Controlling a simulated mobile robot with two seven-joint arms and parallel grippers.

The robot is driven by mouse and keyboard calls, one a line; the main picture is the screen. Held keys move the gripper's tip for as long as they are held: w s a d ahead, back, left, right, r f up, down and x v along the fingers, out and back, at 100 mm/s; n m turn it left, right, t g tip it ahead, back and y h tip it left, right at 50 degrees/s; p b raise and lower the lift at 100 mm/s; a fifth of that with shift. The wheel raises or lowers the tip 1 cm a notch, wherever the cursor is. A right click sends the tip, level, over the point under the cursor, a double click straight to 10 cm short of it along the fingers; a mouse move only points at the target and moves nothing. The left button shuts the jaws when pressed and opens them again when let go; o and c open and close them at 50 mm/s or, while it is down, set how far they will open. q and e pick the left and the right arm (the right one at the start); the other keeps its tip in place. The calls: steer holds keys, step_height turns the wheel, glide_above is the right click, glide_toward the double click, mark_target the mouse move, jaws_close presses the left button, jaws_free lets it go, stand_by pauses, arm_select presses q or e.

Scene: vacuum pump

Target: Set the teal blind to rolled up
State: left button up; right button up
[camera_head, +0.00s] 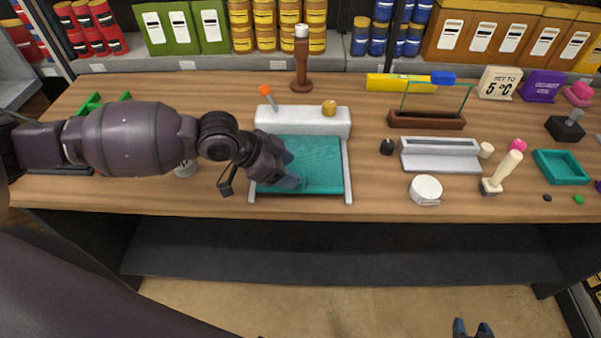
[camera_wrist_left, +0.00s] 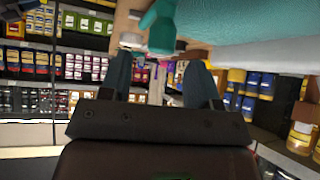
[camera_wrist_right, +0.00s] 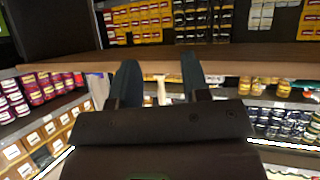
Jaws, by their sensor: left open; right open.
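The teal blind (camera_head: 320,165) is a flat sheet spread down from a white housing (camera_head: 302,122) between two pale side rails on the wooden table. An orange-tipped lever and a gold knob (camera_head: 329,107) sit on the housing. My left gripper (camera_head: 292,172) is over the blind's left part, with its fingers apart. In the left wrist view the left gripper (camera_wrist_left: 160,85) is open, and a teal rounded piece (camera_wrist_left: 160,30) and the teal sheet (camera_wrist_left: 240,20) lie just past the fingertips. My right gripper (camera_head: 473,327) is open and empty, low in front of the table; the right wrist view shows its fingers (camera_wrist_right: 158,82) apart.
Right of the blind are a grey slotted block (camera_head: 440,155), a white round dial (camera_head: 425,189), a cream-handled lever (camera_head: 502,172) and a teal tray (camera_head: 562,167). A brown post (camera_head: 301,65) stands behind the housing. The table's front strip is mostly clear.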

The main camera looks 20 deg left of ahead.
mark_target(301, 174)
arm_select(q)
steer(key=shift+x, duration=2.15)
jaws_close()
